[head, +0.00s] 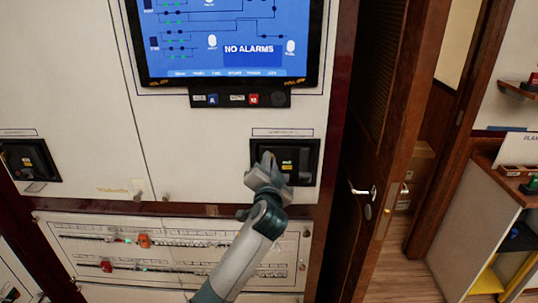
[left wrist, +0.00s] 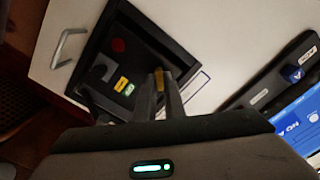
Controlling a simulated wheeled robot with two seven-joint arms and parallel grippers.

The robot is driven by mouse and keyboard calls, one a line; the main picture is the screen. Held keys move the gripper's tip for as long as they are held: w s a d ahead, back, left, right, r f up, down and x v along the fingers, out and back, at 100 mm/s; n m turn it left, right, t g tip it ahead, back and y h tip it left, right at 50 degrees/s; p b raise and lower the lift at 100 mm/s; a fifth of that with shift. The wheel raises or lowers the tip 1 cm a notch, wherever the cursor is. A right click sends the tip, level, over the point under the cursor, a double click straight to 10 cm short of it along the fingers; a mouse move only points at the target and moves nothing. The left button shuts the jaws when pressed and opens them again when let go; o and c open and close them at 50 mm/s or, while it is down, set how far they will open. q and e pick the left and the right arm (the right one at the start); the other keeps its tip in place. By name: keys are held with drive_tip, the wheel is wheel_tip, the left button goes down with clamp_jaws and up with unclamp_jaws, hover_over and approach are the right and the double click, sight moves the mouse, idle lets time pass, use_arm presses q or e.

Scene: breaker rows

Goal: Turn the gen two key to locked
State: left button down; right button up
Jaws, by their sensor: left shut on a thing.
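A black recessed breaker panel (head: 308,150) sits in the white cabinet front below the screen. It also shows in the left wrist view (left wrist: 135,45), with a red round part (left wrist: 118,45) and small yellow and green labels (left wrist: 123,84). My left gripper (head: 265,163) is at the left part of this panel and covers some of it. In the left wrist view its fingers (left wrist: 161,92) are shut on a small yellowish piece (left wrist: 159,80), which looks like the key. The key's exact angle and its position marks are hidden or too small to read. My right gripper is not in view.
A screen (head: 180,45) reading "NO ALARMS" is above, with a black button strip (head: 240,98) under it. A similar black panel (head: 28,160) is at the left. Breaker rows (head: 180,245) lie below. A wooden door (head: 385,130) stands at the right.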

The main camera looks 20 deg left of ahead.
use_arm(q)
drive_tip(key=shift+d+f+m+p, duration=0.1)
drive_tip(key=shift+m+p, duration=3.25)
drive_tip(key=shift+m, duration=1.35)
drive_tip(key=c, duration=1.8)
unclamp_jaws()
drive_tip(key=shift+c, duration=0.2)
